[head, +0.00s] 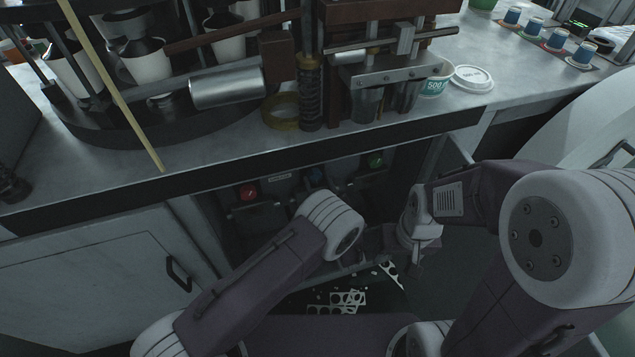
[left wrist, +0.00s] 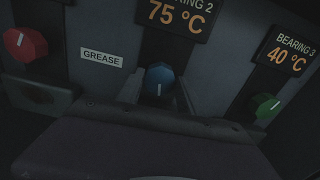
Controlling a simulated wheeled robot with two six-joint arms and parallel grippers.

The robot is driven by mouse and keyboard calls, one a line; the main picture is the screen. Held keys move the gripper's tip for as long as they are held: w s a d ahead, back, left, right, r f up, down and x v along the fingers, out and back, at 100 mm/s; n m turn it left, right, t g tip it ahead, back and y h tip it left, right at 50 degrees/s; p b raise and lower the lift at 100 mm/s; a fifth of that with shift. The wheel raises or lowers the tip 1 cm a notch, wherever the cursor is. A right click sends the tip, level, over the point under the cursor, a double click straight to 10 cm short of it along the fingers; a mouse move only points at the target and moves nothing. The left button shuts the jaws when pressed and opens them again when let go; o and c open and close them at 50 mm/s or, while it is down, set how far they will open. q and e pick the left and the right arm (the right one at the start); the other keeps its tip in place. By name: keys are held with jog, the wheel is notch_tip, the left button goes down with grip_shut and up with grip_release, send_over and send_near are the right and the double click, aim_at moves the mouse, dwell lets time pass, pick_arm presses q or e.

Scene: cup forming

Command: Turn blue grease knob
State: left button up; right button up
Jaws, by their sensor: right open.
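The blue grease knob (left wrist: 160,80) is on a dark panel, with a white pointer mark that looks about vertical. A GREASE label (left wrist: 101,57) is to its left. In the left wrist view my left gripper (left wrist: 158,92) has its two fingers apart, one on each side of the knob; small gaps seem to show, and contact is unclear. In the head view the blue knob (head: 317,175) shows small and dim under the counter; my left gripper is hidden behind its own arm. My right gripper (head: 415,258) is open at the lower middle, apart from the knobs.
A red knob (left wrist: 25,44) is left of the blue one and a green knob (left wrist: 265,108) is right. Temperature displays sit above. The counter edge (head: 250,165) overhangs the panel. Punched white scraps (head: 345,299) lie low in front.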

pick_arm(q)
jog(key=c, duration=0.7)
jog(key=shift+m, duration=0.3)
jog(key=m, duration=0.3)
jog(key=shift+p, duration=0.4)
jog(key=shift+m, duration=2.5)
jog(key=o, duration=1.4)
jog(key=shift+p, duration=0.3)
